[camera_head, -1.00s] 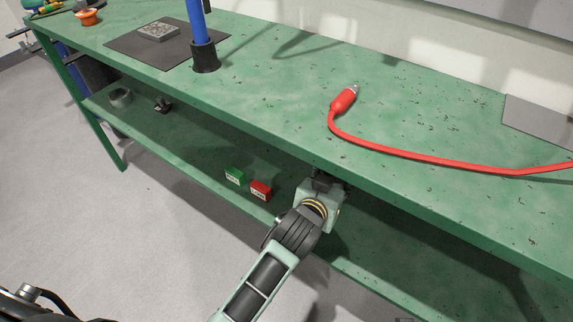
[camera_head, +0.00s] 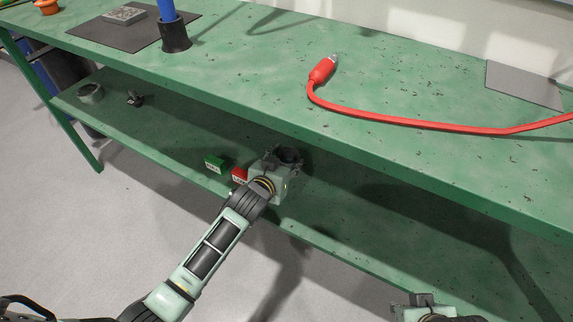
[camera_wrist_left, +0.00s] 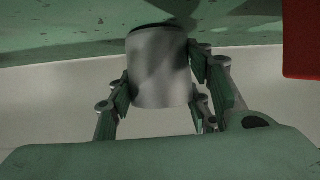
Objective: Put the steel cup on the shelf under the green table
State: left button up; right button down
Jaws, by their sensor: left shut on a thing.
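The steel cup (camera_wrist_left: 160,70) is a plain grey cylinder in the left wrist view, between the fingers of my left gripper (camera_wrist_left: 158,95). In the head view my left gripper (camera_head: 284,160) is shut on it over the lower shelf (camera_head: 150,130), below the front edge of the green table (camera_head: 260,75). There the cup shows only as a dark round shape among the fingers. I cannot tell whether it touches the shelf. My right gripper (camera_head: 430,308) is cut off at the bottom edge, its fingers unclear.
A green box (camera_head: 214,162) and a red box (camera_head: 239,175) stand on the shelf just left of my left gripper. A grey hollow part (camera_head: 90,93) and a small dark part (camera_head: 135,98) lie farther left. The shelf is bare to the right. A red cable (camera_head: 400,121) lies on the tabletop.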

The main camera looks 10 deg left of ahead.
pick_arm(q)
jog(key=shift+f, duration=0.2)
jog(key=o, duration=1.2)
jog(key=shift+c, duration=0.2)
